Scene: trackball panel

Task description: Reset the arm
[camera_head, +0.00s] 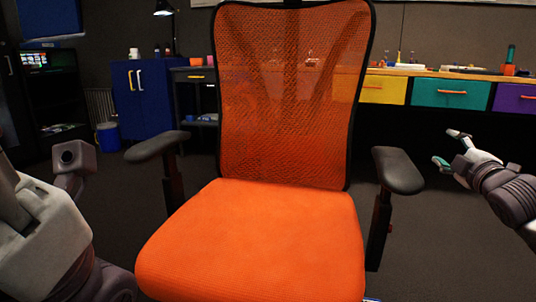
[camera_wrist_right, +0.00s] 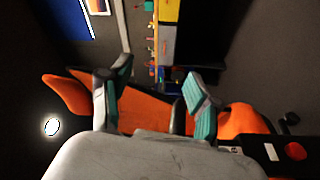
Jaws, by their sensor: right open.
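My right gripper (camera_head: 448,148) is at the right of the head view, beside the chair's right armrest and apart from it. Its two fingers are spread, with nothing between them. In the right wrist view the gripper (camera_wrist_right: 160,82) shows teal pads on both fingers, wide apart, with the orange chair beyond the gap. Links of my left arm (camera_head: 45,225) fill the lower left of the head view. The left gripper itself does not show.
An orange office chair (camera_head: 250,240) with black armrests stands directly ahead. Behind it are a blue cabinet (camera_head: 143,100) and a workbench with yellow (camera_head: 385,90), teal (camera_head: 450,94) and purple (camera_head: 515,98) drawers. A blue bin (camera_head: 108,137) stands at back left. Dark floor shows around the chair.

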